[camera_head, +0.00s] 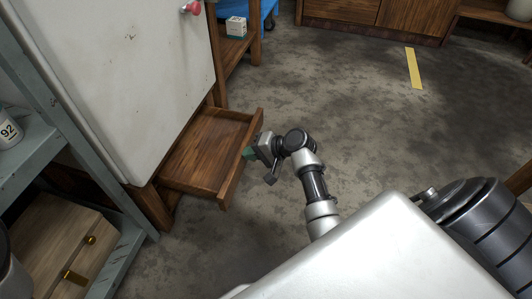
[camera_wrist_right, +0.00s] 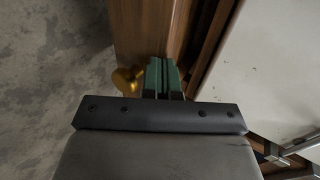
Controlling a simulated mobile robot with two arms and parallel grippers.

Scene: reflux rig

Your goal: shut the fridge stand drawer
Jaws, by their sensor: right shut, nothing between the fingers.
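The fridge stand drawer (camera_head: 208,143) is pulled out below the white fridge (camera_head: 130,80) in the head view, and its wooden inside looks empty. My right gripper (camera_head: 249,153) is at the outer side of the drawer front (camera_head: 240,160), with its green fingers shut and empty. In the right wrist view, the shut fingers (camera_wrist_right: 162,75) are close to the wooden drawer front (camera_wrist_right: 140,35), beside a brass knob (camera_wrist_right: 125,80). I cannot tell whether the fingers touch the wood. My left gripper is not in view.
A grey metal shelf (camera_head: 50,170) stands at the left, with a wooden box (camera_head: 50,240) with brass fittings on it. A blue cart (camera_head: 262,15) stands behind the fridge. The concrete floor (camera_head: 350,100) to the right of the drawer is clear, with a yellow strip (camera_head: 413,68) on it.

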